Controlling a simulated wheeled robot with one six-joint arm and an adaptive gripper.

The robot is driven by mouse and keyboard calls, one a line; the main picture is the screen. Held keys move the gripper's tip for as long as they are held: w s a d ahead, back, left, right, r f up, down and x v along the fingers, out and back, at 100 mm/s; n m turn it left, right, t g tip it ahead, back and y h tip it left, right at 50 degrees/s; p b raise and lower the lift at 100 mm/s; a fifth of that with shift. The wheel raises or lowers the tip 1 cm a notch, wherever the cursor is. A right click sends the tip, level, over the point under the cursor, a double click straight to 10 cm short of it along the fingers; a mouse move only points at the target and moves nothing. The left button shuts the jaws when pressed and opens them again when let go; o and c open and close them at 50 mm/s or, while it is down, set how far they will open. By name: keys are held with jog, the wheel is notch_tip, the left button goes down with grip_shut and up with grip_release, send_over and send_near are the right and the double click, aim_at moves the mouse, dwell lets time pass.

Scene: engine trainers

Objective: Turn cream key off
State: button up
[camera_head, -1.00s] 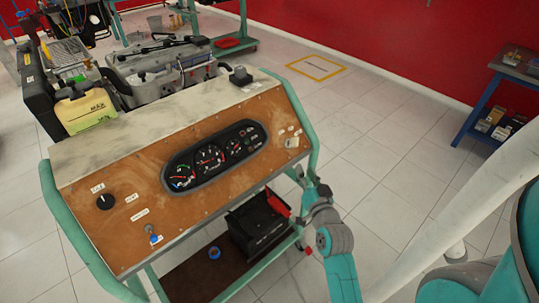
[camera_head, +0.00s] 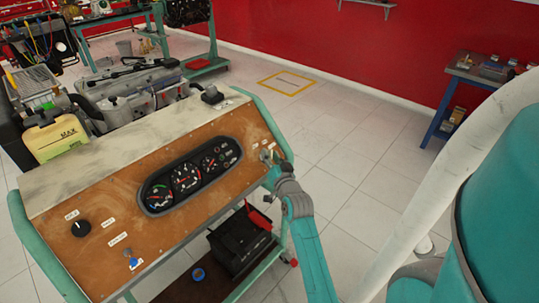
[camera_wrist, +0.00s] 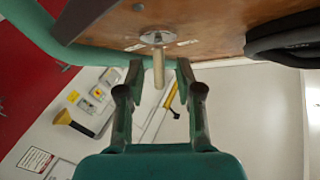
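The cream key (camera_wrist: 158,66) sticks out of a round metal switch (camera_wrist: 157,37) on the brown panel in the wrist view. My gripper (camera_wrist: 159,68) is open, with one finger on each side of the key. A gap shows between the key and each finger in that view. In the head view, my gripper (camera_head: 274,160) is at the panel's right end and mostly covers the key (camera_head: 264,155).
The brown panel (camera_head: 195,220) carries a gauge cluster (camera_head: 190,175), a black knob (camera_head: 81,228) and a blue key (camera_head: 133,262). A green tube frame (camera_head: 262,116) runs along the panel's right edge, close to my gripper. A black battery (camera_head: 240,242) stands below.

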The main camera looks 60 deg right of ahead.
jog(key=shift+w+d, duration=0.45)
grip_shut()
jog(key=shift+n+t+y, duration=0.4)
jog(key=shift+n+t, duration=0.3)
jog(key=shift+n, duration=0.2)
jog(key=shift+n+t+y, duration=1.3)
jog(key=shift+n, duration=0.8)
jog(key=shift+n+t+y, duration=0.9)
jog(key=shift+n+y, duration=1.1)
jog(key=shift+n, duration=0.7)
